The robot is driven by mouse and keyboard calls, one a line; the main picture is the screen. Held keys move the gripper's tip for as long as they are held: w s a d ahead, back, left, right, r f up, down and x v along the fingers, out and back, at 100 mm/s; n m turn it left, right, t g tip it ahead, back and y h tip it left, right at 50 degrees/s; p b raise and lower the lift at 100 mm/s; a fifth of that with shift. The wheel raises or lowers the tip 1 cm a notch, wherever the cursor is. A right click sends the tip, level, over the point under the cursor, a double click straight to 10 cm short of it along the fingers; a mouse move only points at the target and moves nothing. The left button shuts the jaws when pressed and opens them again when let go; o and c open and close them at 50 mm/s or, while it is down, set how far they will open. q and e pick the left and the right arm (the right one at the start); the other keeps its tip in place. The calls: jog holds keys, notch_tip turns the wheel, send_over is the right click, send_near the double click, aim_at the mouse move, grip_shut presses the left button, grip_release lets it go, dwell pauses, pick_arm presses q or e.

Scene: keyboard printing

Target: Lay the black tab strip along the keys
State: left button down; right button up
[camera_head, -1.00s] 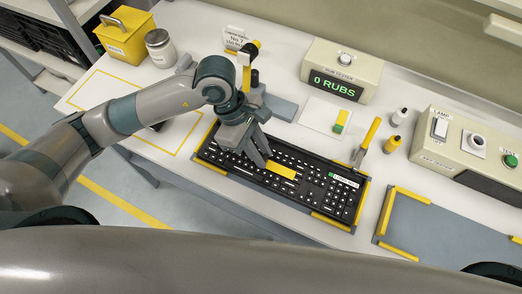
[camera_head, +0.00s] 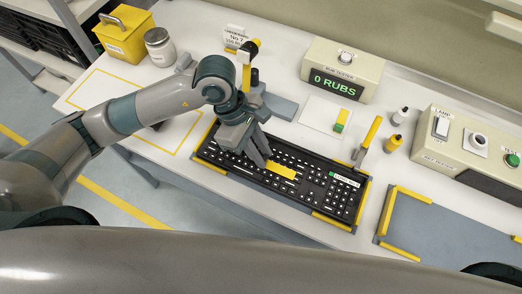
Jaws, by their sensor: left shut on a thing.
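The black keyboard (camera_head: 333,200) with white-marked keys lies on the table in a holder with yellow corner pieces. My left gripper (camera_head: 263,163) is over the middle of the keyboard, fingers pointing down and shut, with the tips at the keys. A short yellow piece (camera_head: 283,172) shows at the fingertips, flat over the keys. I cannot make out a black strip apart from the dark keys and the fingers; the gripper hides part of the keyboard's left half. My right gripper is not in view.
A rub counter box (camera_head: 341,70) reading "0 RUBS" stands behind. A yellow-handled tool (camera_head: 369,138), two small bottles and a yellow-green block (camera_head: 341,121) on a white sheet are behind the keyboard. A grey mat (camera_head: 440,222) with yellow corners lies right. The yellow-outlined area left is partly covered by my arm.

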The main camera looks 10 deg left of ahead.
pick_arm(q)
jog(key=shift+f, duration=0.1)
jog(key=c, duration=1.5)
grip_release()
jog(key=shift+c, duration=0.2)
notch_tip(320, 180, up, 7)
jog(key=p, duration=0.2)
jog(key=shift+s, duration=0.1)
